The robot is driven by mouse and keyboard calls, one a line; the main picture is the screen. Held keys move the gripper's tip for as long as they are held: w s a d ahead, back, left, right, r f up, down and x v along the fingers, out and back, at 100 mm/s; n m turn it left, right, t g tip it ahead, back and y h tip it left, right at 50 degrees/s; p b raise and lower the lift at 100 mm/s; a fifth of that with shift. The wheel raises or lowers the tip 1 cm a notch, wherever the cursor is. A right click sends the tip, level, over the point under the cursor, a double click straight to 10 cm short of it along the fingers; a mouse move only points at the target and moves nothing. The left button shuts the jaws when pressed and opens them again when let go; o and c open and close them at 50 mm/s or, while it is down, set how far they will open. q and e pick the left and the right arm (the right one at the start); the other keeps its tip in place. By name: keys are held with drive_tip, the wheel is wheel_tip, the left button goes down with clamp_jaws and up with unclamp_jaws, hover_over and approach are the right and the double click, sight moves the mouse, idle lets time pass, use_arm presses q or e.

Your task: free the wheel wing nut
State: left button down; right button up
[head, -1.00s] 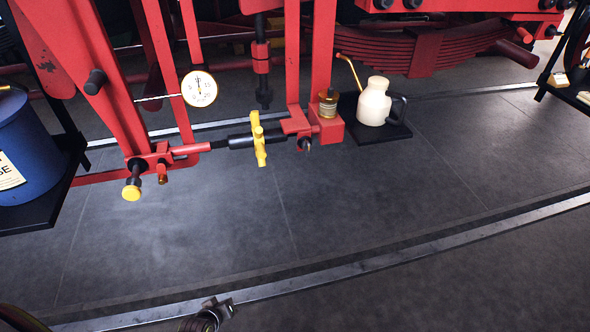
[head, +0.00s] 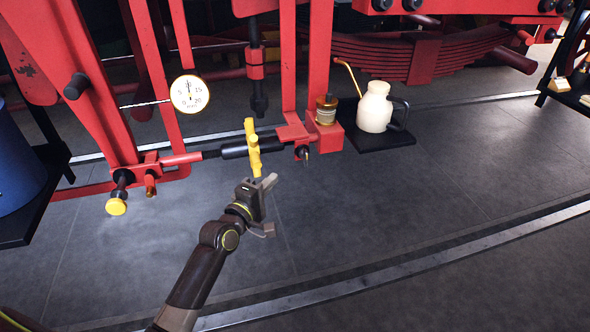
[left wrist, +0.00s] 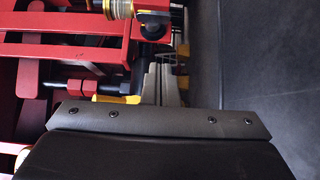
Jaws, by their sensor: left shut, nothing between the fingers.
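The yellow wing nut (head: 252,150) sits on the black threaded rod (head: 235,152) between the red frame uprights. My left gripper (head: 268,183) is just below it in the head view, with its fingers shut and nothing held. In the left wrist view the closed fingers (left wrist: 160,84) point at the red frame, and yellow parts of the nut (left wrist: 122,99) show beside them, partly hidden by the gripper. I cannot tell whether the fingers touch the nut. My right gripper is not in view.
A dial gauge (head: 190,94) hangs left of the nut, and a yellow knob (head: 116,207) is at lower left. A cream oil can (head: 375,108) stands on a black shelf (head: 398,140) to the right. A blue drum (head: 18,160) is at far left. The floor in front is clear.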

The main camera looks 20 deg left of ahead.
sight(305, 157)
use_arm(q)
drive_tip(key=w+d, duration=0.4)
drive_tip(key=w, duration=0.3)
drive_tip(key=shift+w+d, duration=0.15)
drive_tip(key=shift+w, duration=0.1)
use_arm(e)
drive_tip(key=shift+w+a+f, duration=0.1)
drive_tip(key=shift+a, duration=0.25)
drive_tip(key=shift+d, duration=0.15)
use_arm(q)
drive_tip(key=shift+d+f+n+t+b, duration=0.1)
drive_tip(key=shift+f+n+t+b, duration=0.35)
drive_tip(key=shift+b, duration=1.45)
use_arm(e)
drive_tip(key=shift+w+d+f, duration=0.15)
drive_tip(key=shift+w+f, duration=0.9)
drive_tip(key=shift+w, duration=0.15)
